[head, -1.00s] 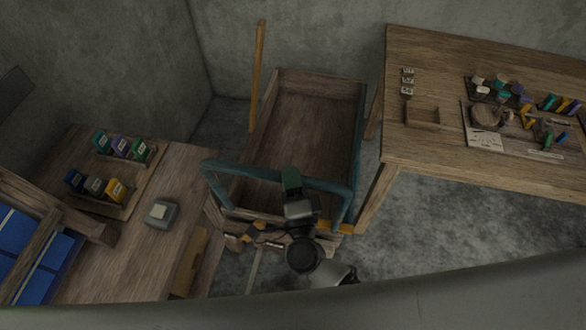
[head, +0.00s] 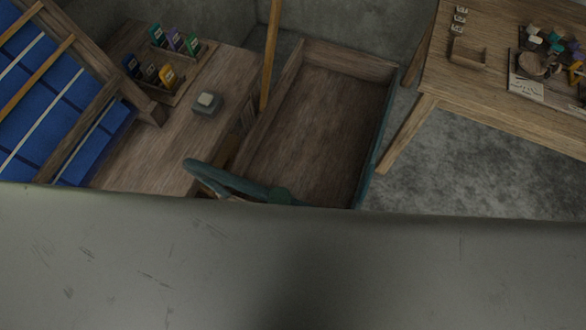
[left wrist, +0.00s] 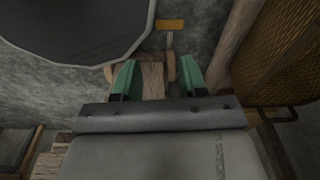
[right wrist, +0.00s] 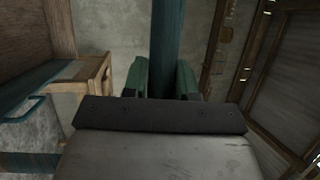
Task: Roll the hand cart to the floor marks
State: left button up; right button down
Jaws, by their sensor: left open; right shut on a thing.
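The hand cart (head: 320,125) has a wooden bed with low sides and a teal handle (head: 225,180). It stands on the concrete floor between the loom side and the table. In the right wrist view my right gripper (right wrist: 161,80) is shut on the teal handle bar (right wrist: 166,35). My left gripper (left wrist: 157,78) is open and empty in the left wrist view, with wooden parts beyond it. I cannot make out floor marks in the head view.
The loom with blue cloth (head: 45,90) is further left. A wooden table (head: 500,110) stands right. Floor (head: 450,170) is clear below it.

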pick_arm(q)
jog(key=shift+s+f, duration=0.2)
jog(key=shift+s, duration=0.35)
pick_arm(e)
jog(key=s, duration=0.2)
jog(key=shift+s+a+f, duration=0.15)
jog(key=shift+s+a, duration=0.15)
jog(key=shift+a, duration=0.1)
jog(key=c, duration=1.1)
grip_release()
jog(key=shift+o, duration=1)
jog(key=shift+s, duration=0.2)
pick_arm(q)
jog(key=shift+s, duration=0.1)
pick_arm(e)
jog(key=shift+w, duration=0.15)
